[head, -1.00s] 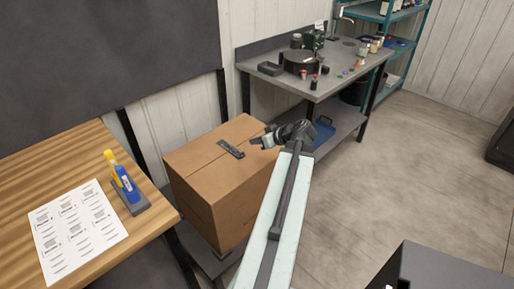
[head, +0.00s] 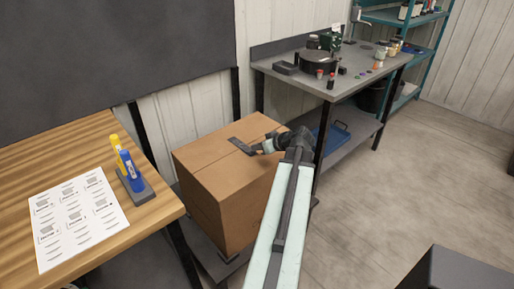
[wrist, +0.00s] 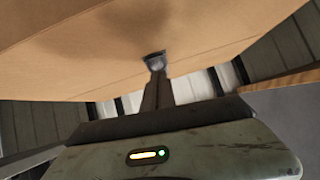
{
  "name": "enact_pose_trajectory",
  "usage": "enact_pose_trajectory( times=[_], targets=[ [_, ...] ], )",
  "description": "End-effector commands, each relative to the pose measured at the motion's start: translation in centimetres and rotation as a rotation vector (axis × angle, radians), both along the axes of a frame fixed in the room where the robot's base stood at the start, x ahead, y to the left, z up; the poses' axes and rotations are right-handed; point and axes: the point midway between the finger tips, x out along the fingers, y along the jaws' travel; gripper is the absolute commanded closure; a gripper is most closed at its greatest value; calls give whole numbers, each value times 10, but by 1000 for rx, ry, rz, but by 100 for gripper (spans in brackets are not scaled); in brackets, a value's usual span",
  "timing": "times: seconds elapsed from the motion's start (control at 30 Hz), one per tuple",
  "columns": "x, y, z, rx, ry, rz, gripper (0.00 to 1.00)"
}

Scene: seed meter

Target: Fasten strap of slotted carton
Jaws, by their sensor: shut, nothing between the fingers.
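The brown carton (head: 215,178) stands closed left of my arm. A short dark strip (head: 241,145), which looks like the strap, lies flat on its top across the centre seam; I cannot tell if it is fastened. My gripper (head: 257,150) is shut and empty, low over the carton top at the strip's right end; I cannot tell if they touch. In the wrist view, the shut fingertips (wrist: 155,62) show against the cardboard (wrist: 90,45), with a soft shadow around them. The strip cannot be made out there.
A wooden table (head: 75,145) on the left holds a label sheet (head: 75,220) and a stand (head: 136,190) with yellow and blue pens. A grey workbench (head: 350,75) with jars and tools stands behind. Open floor (head: 400,180) lies to the right.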

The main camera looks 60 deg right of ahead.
Motion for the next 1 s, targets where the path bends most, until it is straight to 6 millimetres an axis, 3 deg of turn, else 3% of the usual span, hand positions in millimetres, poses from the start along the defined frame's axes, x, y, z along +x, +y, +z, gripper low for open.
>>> enact_pose_trajectory(
  times=[0.1, 0.4, 1.0],
  targets=[
    [1, 1, -13, 0, 0, 0, 100],
    [1, 1, -10, 0, 3, 3, 100],
    [1, 2, 16, 0, 1, 4, 100]
  ],
)
